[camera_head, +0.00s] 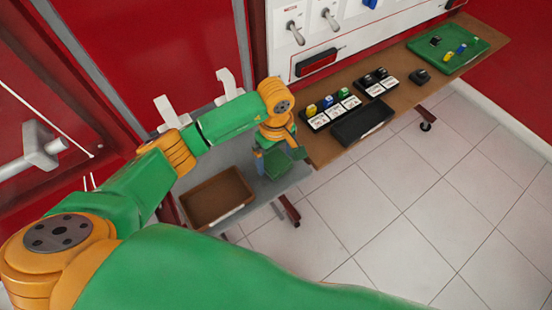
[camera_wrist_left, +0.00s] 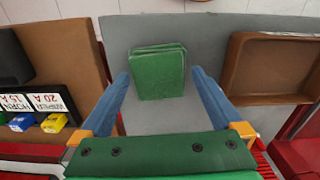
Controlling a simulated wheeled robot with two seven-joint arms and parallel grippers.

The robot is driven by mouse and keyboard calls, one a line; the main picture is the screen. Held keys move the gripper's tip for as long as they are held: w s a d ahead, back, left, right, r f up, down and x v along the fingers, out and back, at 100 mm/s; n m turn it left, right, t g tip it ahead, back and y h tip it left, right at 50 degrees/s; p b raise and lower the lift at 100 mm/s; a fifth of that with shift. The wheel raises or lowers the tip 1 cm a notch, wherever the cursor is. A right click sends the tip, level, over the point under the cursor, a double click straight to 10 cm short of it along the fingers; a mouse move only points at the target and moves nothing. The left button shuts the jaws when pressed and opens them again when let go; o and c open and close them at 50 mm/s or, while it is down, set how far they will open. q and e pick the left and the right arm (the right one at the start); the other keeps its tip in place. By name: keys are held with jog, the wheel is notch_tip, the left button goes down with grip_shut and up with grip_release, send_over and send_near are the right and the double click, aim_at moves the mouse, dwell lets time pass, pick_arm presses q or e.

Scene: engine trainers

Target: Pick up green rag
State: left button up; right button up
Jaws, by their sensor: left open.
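The green rag (camera_wrist_left: 158,72) is a folded green square, apparently in two layers, lying on a grey surface (camera_wrist_left: 205,32). In the left wrist view it lies ahead of and between the two blue fingers of my left gripper (camera_wrist_left: 160,76), with a gap on each side. The gripper is open and empty. In the head view my left gripper (camera_head: 274,154) points down over the grey surface, with green showing around its fingers; rag and gripper are hard to tell apart there. My right gripper is not in view.
A brown tray (camera_head: 217,198) stands left of the gripper. On the right, a brown bench (camera_head: 400,92) holds a black tray (camera_head: 362,124), several labelled coloured parts and a green tray (camera_head: 449,62). A white panel (camera_head: 345,38) stands behind. Tiled floor is in front.

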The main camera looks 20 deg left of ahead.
pick_arm(q)
jog(key=shift+w, duration=0.1)
jog(key=c, duration=1.1)
jog(key=shift+r, duration=0.4)
jog(key=s+r, duration=0.8)
jog(key=s, duration=0.1)
jog(key=s+r+b, duration=0.1)
jog(key=s+r, duration=0.3)
jog(key=s, duration=0.1)
jog(key=shift+s+r, duration=0.1)
